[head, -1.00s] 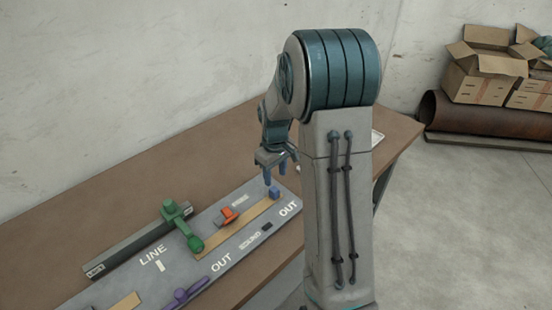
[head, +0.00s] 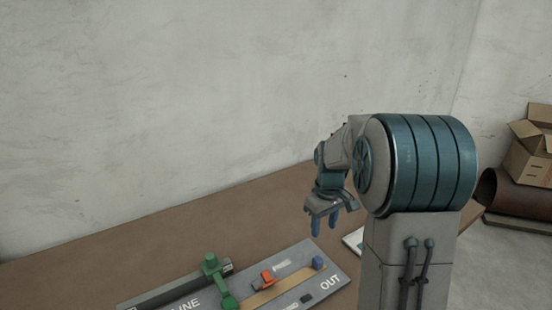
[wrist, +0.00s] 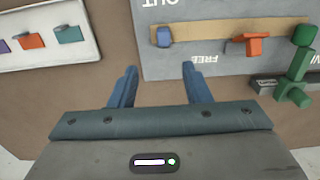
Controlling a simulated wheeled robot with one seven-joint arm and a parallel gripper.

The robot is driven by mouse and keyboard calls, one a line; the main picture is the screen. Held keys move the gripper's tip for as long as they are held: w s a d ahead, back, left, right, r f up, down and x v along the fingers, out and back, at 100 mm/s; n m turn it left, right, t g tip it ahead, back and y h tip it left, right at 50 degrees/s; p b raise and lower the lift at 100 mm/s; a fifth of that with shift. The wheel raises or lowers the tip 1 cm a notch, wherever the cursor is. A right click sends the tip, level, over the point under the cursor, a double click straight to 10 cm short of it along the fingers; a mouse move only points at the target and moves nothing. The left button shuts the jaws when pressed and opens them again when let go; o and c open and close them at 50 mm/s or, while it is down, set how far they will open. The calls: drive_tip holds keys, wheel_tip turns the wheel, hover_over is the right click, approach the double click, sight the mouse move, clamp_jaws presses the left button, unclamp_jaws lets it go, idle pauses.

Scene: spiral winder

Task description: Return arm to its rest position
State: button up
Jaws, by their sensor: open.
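My gripper (head: 324,225) hangs over the brown table, above and behind the far right end of the grey panel (head: 338,283) in the head view. Its two blue fingers point down, spread apart, with nothing between them. In the wrist view my gripper (wrist: 156,80) shows the same open fingers, one over bare table and one close to the panel's edge in the picture. My arm is bent at its large teal joint.
The panel carries a blue block (head: 318,262), an orange piece (head: 267,278) and a green lever (head: 213,272). A white tray (wrist: 45,60) with coloured pieces lies beside it. A wall stands behind the table (head: 120,245); cardboard boxes (head: 530,160) are at the right.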

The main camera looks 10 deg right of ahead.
drive_tip(key=s+a+r+m+t, duration=0.1)
drive_tip(key=s+a+r, duration=0.1)
drive_tip(key=s, duration=0.5)
drive_tip(key=s+a+r+m+t, duration=0.1)
drive_tip(key=s+a+r+m, duration=0.1)
drive_tip(key=s, duration=0.5)
drive_tip(key=s+a+r+m+t, duration=0.1)
drive_tip(key=s+a, duration=0.3)
drive_tip(key=s, duration=0.4)
drive_tip(key=shift+r, duration=0.75)
